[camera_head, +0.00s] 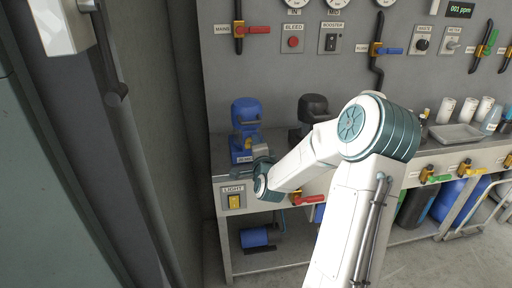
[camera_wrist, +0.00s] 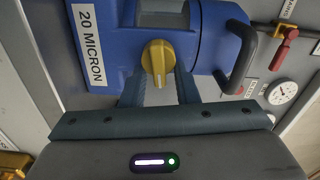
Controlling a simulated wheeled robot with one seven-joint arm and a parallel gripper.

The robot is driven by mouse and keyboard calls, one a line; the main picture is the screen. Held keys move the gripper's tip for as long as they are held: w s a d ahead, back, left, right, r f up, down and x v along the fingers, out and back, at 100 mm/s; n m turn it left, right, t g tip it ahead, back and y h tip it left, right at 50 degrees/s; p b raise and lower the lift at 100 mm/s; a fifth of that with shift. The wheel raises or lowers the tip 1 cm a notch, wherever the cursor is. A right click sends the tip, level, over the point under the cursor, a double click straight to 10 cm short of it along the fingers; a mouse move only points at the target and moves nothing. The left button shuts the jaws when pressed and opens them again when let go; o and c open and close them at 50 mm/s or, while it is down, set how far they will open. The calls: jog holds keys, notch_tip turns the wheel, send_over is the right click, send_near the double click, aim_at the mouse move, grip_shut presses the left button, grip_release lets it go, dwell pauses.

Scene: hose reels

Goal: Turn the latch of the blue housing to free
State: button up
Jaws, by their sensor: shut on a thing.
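The blue housing (camera_head: 245,111) stands upright at the left end of the bench in the head view. In the wrist view it fills the upper part, and the blue housing (camera_wrist: 112,40) carries a white "20 MICRON" label and a black handle (camera_wrist: 242,58). Its yellow latch (camera_wrist: 158,56) is a knob whose ridge lies roughly along the fingers' direction. My gripper (camera_wrist: 159,78) has one finger on each side of the latch and is shut on it. In the head view my wrist hides the front of the housing's lower part, and the latch cannot be made out.
A black housing (camera_head: 313,108) stands to the right, close to my forearm. A "LIGHT" switch (camera_head: 235,201) and a red-handled valve (camera_head: 308,199) are on the bench front. The wall panel above has gauges and a red-handled valve (camera_head: 258,30). A grey tray (camera_head: 456,133) is farther right.

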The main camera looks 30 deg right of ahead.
jog(key=shift+f+m, duration=0.15)
jog(key=shift+m, duration=0.65)
jog(key=o, duration=1)
jog(key=shift+c, duration=0.2)
